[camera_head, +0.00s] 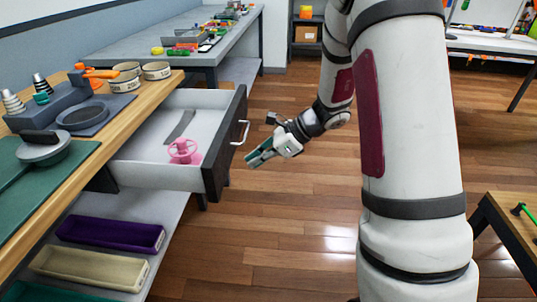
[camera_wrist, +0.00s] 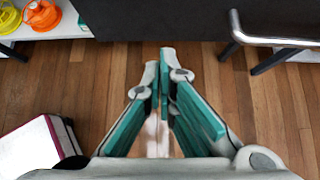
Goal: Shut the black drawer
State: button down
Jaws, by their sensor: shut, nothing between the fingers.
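The black drawer (camera_head: 226,143) stands open, pulled well out from under the wooden workbench at the left. Its front is black with a metal bar handle (camera_head: 241,132). Inside the white tray lie a pink spool-like object (camera_head: 184,151) and a grey flat strip (camera_head: 180,127). My gripper (camera_head: 250,162) is just to the right of the drawer front, near its handle, shut and empty. In the wrist view, the drawer front (camera_wrist: 180,20) spans the top, with the handle (camera_wrist: 275,42) at upper right. The closed fingertips (camera_wrist: 160,62) point toward the front; I cannot tell whether they touch it.
The workbench top (camera_head: 135,105) holds a scale, cups and a green mat. A purple bin (camera_head: 110,234) and a cream bin (camera_head: 90,268) sit on the shelf below. Wooden floor (camera_head: 285,215) is clear to the right of the drawer. Another table corner (camera_head: 510,225) stands at the right.

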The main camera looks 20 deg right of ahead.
aim_at(225, 169)
jog(key=w+a, duration=0.1)
jog(key=a, duration=0.2)
jog(key=w+a+f+b, duration=0.1)
jog(key=shift+w+a, duration=0.25)
jog(key=shift+w, duration=0.05)
jog(key=shift+a, duration=0.1)
jog(key=w+a+p, duration=0.1)
jog(key=w+a, duration=0.3)
jog(key=a, duration=0.3)
jog(key=w+a+p, duration=0.1)
jog(key=w+a, duration=0.4)
jog(key=a, duration=0.3)
jog(key=w+a+p, duration=0.1)
jog(key=w+a, duration=0.3)
jog(key=a, duration=0.4)
jog(key=shift+w, duration=0.15)
jog(key=shift+w+a+r, duration=0.1)
jog(key=shift+a, duration=0.15)
